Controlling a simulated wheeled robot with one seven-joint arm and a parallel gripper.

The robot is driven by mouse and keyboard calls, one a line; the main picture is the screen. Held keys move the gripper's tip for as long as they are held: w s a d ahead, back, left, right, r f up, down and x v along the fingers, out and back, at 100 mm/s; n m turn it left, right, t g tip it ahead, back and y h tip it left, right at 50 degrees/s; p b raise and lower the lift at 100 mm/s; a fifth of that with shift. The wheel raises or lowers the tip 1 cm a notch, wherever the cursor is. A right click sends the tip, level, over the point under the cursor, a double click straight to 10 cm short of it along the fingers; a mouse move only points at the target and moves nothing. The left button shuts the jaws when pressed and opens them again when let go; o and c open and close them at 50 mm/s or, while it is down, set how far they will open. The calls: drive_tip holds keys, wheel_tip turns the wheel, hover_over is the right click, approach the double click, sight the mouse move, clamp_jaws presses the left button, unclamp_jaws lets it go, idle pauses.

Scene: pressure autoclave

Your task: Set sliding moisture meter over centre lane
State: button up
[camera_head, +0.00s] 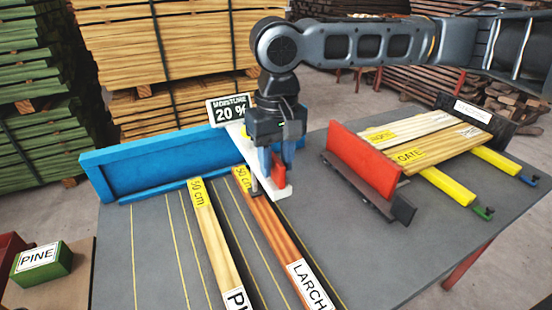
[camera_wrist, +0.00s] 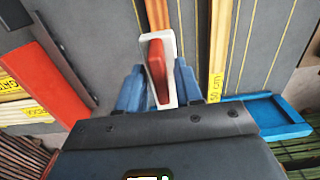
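The moisture meter's display (camera_head: 231,110) reads "MOISTURE 20 %" above the blue fence (camera_head: 150,165). Its white arm (camera_head: 283,193) reaches forward over the far end of the larch board (camera_head: 268,221) and carries a red handle. The pine board (camera_head: 216,240) lies in the lane to its left. My gripper (camera_head: 277,165) points down over the white arm. In the wrist view the red handle (camera_wrist: 158,68) stands between my two blue fingers (camera_wrist: 160,88). White plate shows on both sides of the handle, and the fingers look spread around it, apart from it.
A red stop (camera_head: 365,160) stands right of my gripper, with yellow-labelled boards (camera_head: 430,135) on yellow rails behind it. A green box marked PINE (camera_head: 43,262) is at the lower left. Lanes left of the pine board are bare. Timber stacks (camera_head: 160,45) stand behind.

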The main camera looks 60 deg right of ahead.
clamp_jaws()
idle(0.3)
drive_tip(key=w+a+p, duration=0.3)
drive_tip(key=w+a, duration=0.5)
drive_tip(key=a, duration=0.3)
drive_tip(key=shift+a, duration=0.25)
drive_tip(key=shift+o, duration=0.7)
unclamp_jaws()
drive_tip(key=shift+r, duration=0.1)
wheel_tip(320, 180, up, 8)
